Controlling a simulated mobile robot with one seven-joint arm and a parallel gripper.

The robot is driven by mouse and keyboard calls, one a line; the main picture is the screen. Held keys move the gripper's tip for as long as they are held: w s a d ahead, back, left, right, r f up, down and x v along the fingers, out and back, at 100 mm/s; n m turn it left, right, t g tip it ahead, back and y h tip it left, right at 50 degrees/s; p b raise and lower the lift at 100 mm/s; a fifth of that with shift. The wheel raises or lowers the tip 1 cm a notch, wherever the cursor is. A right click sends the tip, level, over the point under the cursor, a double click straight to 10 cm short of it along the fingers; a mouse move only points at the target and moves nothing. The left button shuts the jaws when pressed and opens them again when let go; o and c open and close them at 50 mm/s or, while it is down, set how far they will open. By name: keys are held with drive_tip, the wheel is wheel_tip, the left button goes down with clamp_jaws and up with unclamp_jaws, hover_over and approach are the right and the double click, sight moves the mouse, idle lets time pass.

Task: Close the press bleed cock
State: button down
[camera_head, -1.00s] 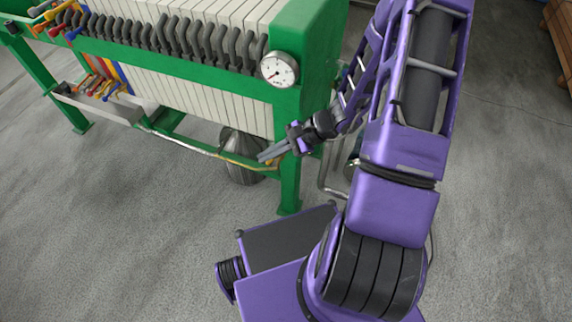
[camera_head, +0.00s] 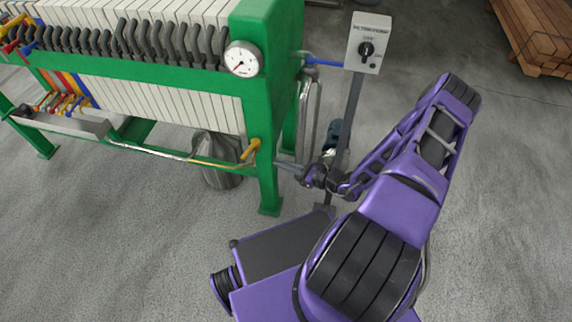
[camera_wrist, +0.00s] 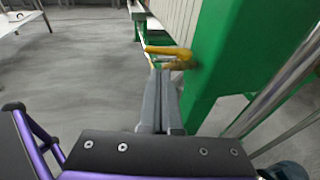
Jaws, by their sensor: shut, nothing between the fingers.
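A small cock with a yellow lever (camera_head: 250,149) sits low on the green press frame, by its right leg, at the end of a thin pipe. I take it for the bleed cock. The lever slants down to the left in the head view. In the wrist view the yellow lever (camera_wrist: 168,51) lies roughly crosswise, just beyond my fingertips, with a brass-coloured body under it. My gripper (camera_head: 279,164) is shut and empty, to the right of the green leg and pointing at the cock. Its fingers also show in the wrist view (camera_wrist: 160,75). I cannot tell whether they touch the lever.
The green press leg (camera_wrist: 213,70) stands close on the right of my fingers. Steel pipes (camera_head: 309,115) and a control post (camera_head: 367,45) stand to the right. A blue lever (camera_head: 323,62) sits higher up. A metal vessel (camera_head: 217,160) stands under the press. The left floor is open.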

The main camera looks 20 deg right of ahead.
sight(248, 151)
drive_tip(key=x, duration=1)
drive_tip(key=shift+b, duration=0.3)
